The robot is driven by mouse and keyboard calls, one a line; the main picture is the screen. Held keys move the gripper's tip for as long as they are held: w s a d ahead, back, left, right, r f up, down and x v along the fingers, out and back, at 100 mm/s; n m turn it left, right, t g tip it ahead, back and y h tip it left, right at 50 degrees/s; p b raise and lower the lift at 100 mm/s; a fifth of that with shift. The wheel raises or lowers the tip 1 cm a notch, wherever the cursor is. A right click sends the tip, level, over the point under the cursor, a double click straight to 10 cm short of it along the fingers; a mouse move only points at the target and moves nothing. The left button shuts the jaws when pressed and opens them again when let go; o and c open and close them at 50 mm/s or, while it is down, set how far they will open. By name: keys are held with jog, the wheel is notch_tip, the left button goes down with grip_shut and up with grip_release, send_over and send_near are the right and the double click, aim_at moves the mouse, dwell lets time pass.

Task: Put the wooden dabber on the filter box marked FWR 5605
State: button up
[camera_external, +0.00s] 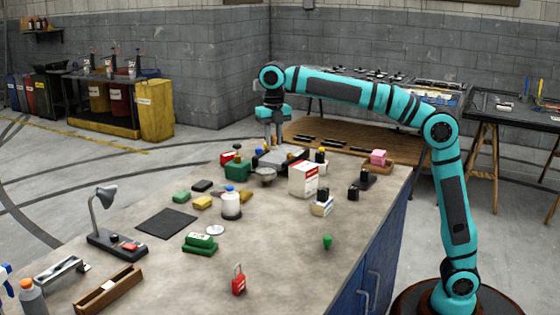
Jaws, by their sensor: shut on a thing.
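A white box with a red top band (303,180) stands upright to the right and nearer the camera. I cannot read the mark FWR 5605 on either box.
The near right part of the top is mostly clear.

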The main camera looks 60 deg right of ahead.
notch_tip(320, 180, up, 2)
jog(key=m, duration=0.1)
send_over(303, 165)
jog(key=shift+s+f, duration=0.1)
jog(key=shift+f, duration=4.85)
jog(key=shift+f, duration=0.15)
jog(key=o, duration=1)
notch_tip(303, 165, up, 12)
jog(key=shift+r, duration=0.2)
jog(key=shift+s+m, duration=0.1)
jog(key=shift+m, duration=0.2)
